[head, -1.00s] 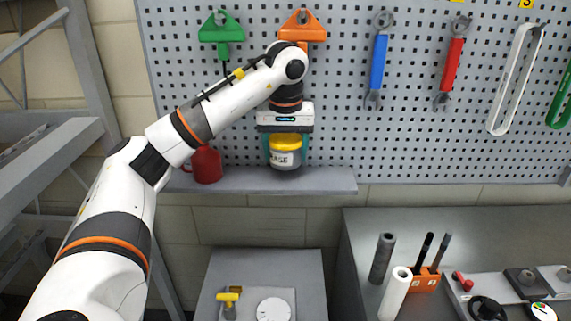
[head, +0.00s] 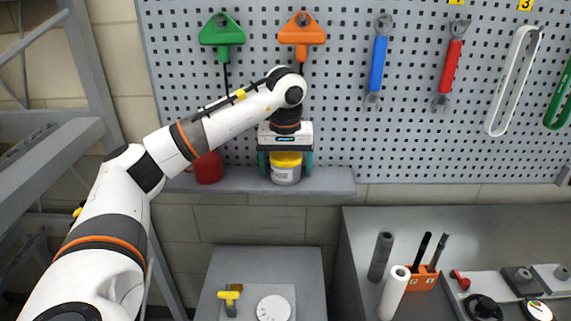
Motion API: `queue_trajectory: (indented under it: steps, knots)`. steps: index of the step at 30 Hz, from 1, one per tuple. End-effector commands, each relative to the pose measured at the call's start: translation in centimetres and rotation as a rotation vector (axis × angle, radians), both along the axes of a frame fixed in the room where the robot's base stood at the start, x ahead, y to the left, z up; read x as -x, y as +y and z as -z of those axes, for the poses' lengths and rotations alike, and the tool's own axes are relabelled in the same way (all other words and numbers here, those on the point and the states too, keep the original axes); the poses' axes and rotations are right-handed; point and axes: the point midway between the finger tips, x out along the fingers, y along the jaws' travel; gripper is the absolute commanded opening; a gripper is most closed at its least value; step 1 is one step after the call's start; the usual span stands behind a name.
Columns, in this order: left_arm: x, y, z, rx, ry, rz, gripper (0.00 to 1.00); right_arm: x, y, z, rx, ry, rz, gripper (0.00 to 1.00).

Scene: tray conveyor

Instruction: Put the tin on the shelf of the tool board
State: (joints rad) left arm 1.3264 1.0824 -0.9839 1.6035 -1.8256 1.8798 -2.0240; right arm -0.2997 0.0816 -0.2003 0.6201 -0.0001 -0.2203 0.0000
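The tin (head: 286,175), white with a yellow lid and a partly visible label, stands upright on the grey shelf (head: 334,182) of the tool board (head: 345,130). My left gripper (head: 286,165) points down over the tin. Its teal fingers are spread, one on each side of the tin, with a small gap showing on both sides. The gripper body hides part of the board behind it. My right gripper is not in view.
A red mug (head: 208,170) stands on the shelf left of the tin, partly behind my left arm. The shelf right of the tin is free. A workbench (head: 450,225) stands at lower right.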

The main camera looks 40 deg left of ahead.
Motion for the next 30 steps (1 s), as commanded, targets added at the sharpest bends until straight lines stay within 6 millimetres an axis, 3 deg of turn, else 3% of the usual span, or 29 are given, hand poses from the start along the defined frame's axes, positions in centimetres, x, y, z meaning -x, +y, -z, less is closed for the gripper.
queue_trajectory:
  steps: [9, 14, 21, 30]
  knots:
    - [0.0, -0.1, -1.0, 0.0, -0.003, 0.0, 0.87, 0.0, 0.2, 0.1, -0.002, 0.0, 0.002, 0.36]
    - [0.3, -0.4, -4.0, 0.001, -0.006, 0.001, 0.87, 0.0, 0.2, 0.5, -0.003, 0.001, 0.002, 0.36]
    - [0.9, -0.8, -9.5, -0.002, -0.005, -0.001, 0.87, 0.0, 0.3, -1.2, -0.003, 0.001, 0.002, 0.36]
    - [1.3, -1.1, -12.2, 0.0, -0.001, -0.001, 0.87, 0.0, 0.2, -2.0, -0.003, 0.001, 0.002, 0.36]
